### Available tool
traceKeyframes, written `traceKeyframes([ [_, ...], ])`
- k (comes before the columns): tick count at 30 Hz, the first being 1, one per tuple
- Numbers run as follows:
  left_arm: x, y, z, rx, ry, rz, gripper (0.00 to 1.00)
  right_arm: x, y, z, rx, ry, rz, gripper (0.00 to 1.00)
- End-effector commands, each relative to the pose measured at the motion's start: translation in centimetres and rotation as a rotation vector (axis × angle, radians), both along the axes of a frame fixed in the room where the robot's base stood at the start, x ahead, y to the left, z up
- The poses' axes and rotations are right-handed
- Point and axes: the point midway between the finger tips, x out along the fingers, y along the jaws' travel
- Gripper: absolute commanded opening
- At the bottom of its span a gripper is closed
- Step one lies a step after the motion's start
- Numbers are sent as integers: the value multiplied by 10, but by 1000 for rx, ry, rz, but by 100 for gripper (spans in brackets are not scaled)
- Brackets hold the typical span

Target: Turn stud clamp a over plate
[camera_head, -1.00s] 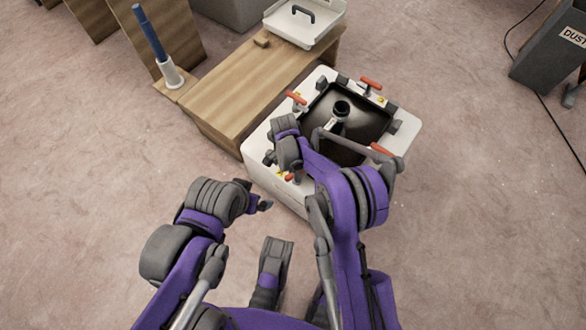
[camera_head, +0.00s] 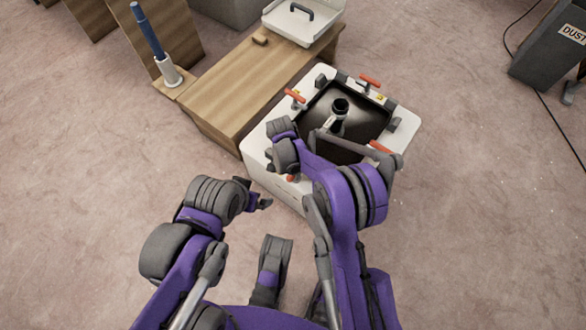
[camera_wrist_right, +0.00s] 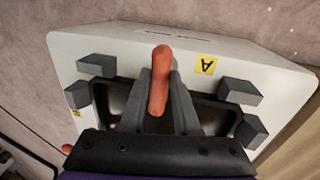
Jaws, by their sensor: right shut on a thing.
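Stud clamp a has an orange handle (camera_wrist_right: 160,82) beside a yellow label marked A (camera_wrist_right: 205,65) in the right wrist view. My right gripper (camera_wrist_right: 160,100) is shut on this handle, one grey finger on each side. In the head view a bit of the orange handle (camera_head: 291,178) shows below my right wrist, at the near side of the white housing (camera_head: 258,150). The right fingertips are hidden there. The dark recessed plate (camera_head: 362,112) lies in the housing's top. My left gripper (camera_head: 256,194) is empty with its fingers apart, left of the housing.
Other orange-handled clamps (camera_head: 369,81) and grey blocks (camera_head: 320,81) stand around the opening. A dark round fitting (camera_head: 340,106) rises in the middle. A wooden bench (camera_head: 225,90) adjoins the housing at upper left. The carpet (camera_head: 480,220) at right is largely clear.

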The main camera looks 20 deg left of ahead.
Motion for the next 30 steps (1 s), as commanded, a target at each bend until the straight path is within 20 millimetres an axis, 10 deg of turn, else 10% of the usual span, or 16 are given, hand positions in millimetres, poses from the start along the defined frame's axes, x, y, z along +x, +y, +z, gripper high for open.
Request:
traceKeyframes([
  [3, 0, 0, 0, 0, 0, 0, 100, 0, -1, -1, -2, 2, 0, 0],
  [4, 0, 0, 0, 0, 0, 0, 100, 0, -1, -1, -2, 2, 0, 33],
  [9, 0, 0, 0, 0, 0, 0, 100, 0, -1, 0, -1, 1, 0, 59],
  [20, 0, 0, 2, 0, 0, 0, 100, 0, 1, 7, 0, 0, 0, 59],
  [30, -3, 0, 19, 0, -3, 0, 100, 4, 13, 71, 0, 0, 1, 59],
])
